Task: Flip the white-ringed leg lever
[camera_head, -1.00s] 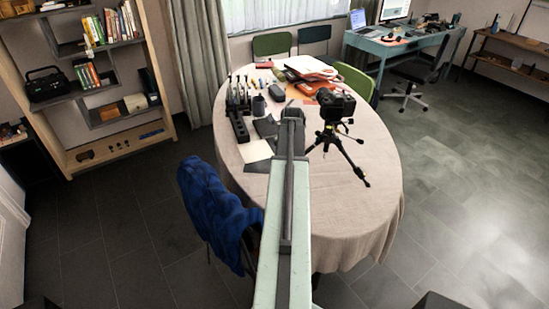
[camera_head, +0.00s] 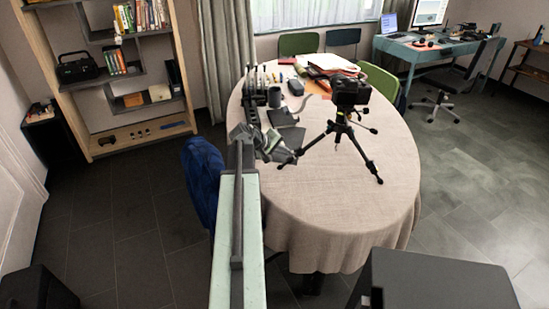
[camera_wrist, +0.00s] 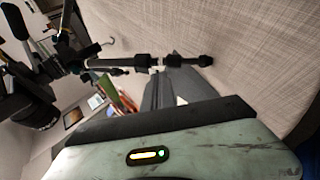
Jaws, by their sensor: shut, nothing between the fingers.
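The black camera on its tripod (camera_head: 341,131) stands upright on the round table (camera_head: 335,215), legs spread. In the wrist view a tripod leg (camera_wrist: 120,62) runs across the upper part, with black clamps along it. A pale band on this leg (camera_wrist: 155,62) shows between two clamps; I cannot make out the lever's position. The fingertips are not clear in the wrist view.
A chair with a blue jacket (camera_head: 203,180) stands at the left edge. The table's front right is clear cloth.

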